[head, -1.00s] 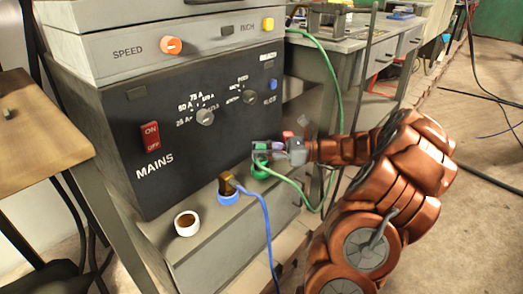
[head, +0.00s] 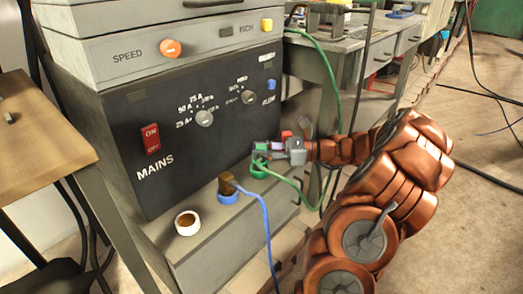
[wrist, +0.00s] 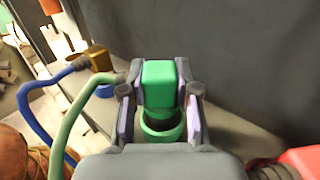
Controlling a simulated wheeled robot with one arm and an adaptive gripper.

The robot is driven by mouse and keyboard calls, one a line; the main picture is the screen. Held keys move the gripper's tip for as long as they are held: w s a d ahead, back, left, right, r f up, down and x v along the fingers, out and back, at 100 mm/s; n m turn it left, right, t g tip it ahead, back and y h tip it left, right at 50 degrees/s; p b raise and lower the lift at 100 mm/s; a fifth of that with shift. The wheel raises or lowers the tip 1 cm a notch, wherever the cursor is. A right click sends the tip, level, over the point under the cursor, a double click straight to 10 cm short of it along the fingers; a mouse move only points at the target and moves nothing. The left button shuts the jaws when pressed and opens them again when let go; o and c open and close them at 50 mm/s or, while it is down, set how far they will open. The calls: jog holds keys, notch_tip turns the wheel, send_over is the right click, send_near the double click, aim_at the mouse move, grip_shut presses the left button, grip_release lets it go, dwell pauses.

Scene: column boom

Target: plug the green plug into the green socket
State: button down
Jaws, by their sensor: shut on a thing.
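The green plug (wrist: 160,82) is between the two fingers of my gripper (wrist: 160,103) in the wrist view, and my gripper is shut on it. In the head view the green plug (head: 259,149) and my gripper (head: 269,150) are in front of the black panel. The green socket (wrist: 162,132) is a round ring right below the plug, and its dark opening shows on the near side. It also shows in the head view (head: 259,172) on the grey ledge. I cannot tell whether the plug's lower end is inside the ring. A green cable hangs close by.
A blue socket (head: 228,198) with a brown plug (head: 228,184) and blue cable stands left of the green socket. An empty white socket (head: 187,223) is farther left. The black panel (head: 160,100) rises behind. A red thing (wrist: 302,160) is at the wrist view's lower right.

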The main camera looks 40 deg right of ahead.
jog(key=shift+r+p, duration=0.8)
jog(key=shift+p, duration=0.6)
dwell(0.6)
jog(key=shift+d+p, duration=0.1)
jog(key=shift+p, duration=0.45)
jog(key=shift+f, duration=1.25)
dwell(0.9)
jog(key=shift+r+p, duration=0.85)
jog(key=shift+p, duration=0.2)
jog(key=shift+p, duration=0.6)
dwell(0.9)
jog(key=shift+f, duration=0.25)
dwell(0.5)
